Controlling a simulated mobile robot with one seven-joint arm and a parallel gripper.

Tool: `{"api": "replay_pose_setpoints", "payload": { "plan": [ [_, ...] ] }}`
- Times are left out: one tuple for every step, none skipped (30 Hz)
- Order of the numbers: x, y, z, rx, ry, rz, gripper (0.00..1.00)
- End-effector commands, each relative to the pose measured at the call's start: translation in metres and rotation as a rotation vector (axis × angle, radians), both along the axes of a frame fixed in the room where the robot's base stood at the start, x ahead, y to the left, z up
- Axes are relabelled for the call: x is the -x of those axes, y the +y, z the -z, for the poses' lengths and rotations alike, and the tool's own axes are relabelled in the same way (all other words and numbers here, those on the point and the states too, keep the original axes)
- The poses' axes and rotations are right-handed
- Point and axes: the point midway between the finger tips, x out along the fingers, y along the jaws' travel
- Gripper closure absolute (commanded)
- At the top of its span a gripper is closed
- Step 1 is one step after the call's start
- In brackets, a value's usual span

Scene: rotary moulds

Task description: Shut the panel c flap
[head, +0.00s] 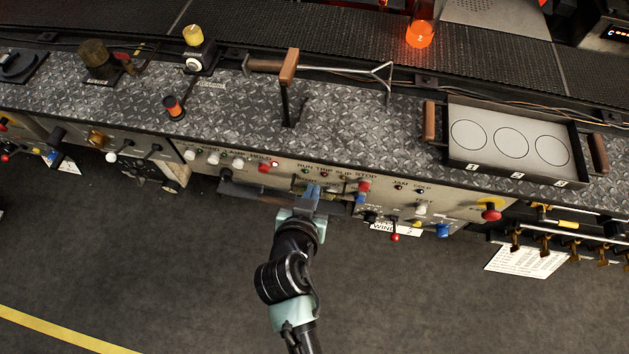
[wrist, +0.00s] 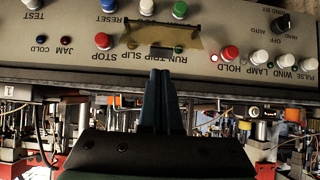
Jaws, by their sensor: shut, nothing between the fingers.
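An amber see-through flap (wrist: 160,37) with a dark bar (wrist: 163,23) along one edge shows on the control panel in the wrist view, near the upside-down RUN, TRIP, SLIP and STOP labels. No letter C is readable, so I cannot tell for sure that this is the panel c flap. Its exact angle is unclear. My gripper (head: 313,190) is in front of the panel in the head view and hides part of it. In the wrist view my gripper (wrist: 160,74) has its fingers together and empty, pointing at the flap's near edge; contact is unclear.
A red emergency knob (head: 490,211) is to the right. A tray with three circles (head: 455,160) and a long-handled tool (head: 345,71) lie on the deck. The floor in front is clear.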

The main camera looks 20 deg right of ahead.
Motion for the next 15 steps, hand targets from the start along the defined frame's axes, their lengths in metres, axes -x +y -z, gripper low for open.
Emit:
{"api": "replay_pose_setpoints", "payload": {
  "plan": [
    [-0.006, -0.005, 0.004, 0.0, 0.0, 0.002, 1.0],
    [-0.008, -0.007, 0.006, 0.0, 0.0, 0.002, 1.0],
    [-0.012, -0.009, 0.009, 0.001, -0.001, 0.002, 1.0],
    [-0.014, -0.01, 0.011, 0.001, 0.001, 0.002, 1.0],
    [-0.016, -0.011, 0.013, 0.001, 0.001, 0.002, 1.0],
    [-0.018, -0.013, 0.015, 0.001, -0.001, 0.001, 1.0],
    [-0.02, -0.014, 0.016, 0.001, -0.001, 0.001, 1.0],
    [-0.021, -0.014, 0.017, 0.001, -0.001, 0.001, 1.0],
    [-0.022, -0.015, 0.018, 0.0, 0.0, 0.001, 1.0],
    [-0.022, -0.016, 0.019, 0.0, 0.0, 0.001, 1.0],
    [-0.023, -0.016, 0.019, 0.0, 0.0, 0.001, 1.0],
    [-0.023, -0.016, 0.02, 0.0, 0.0, 0.001, 1.0],
    [-0.023, -0.016, 0.02, 0.0, 0.0, 0.001, 1.0],
    [-0.023, -0.016, 0.02, 0.0, 0.0, 0.0, 1.0],
    [-0.023, -0.016, 0.02, 0.0, 0.0, 0.0, 1.0]
  ]
}}
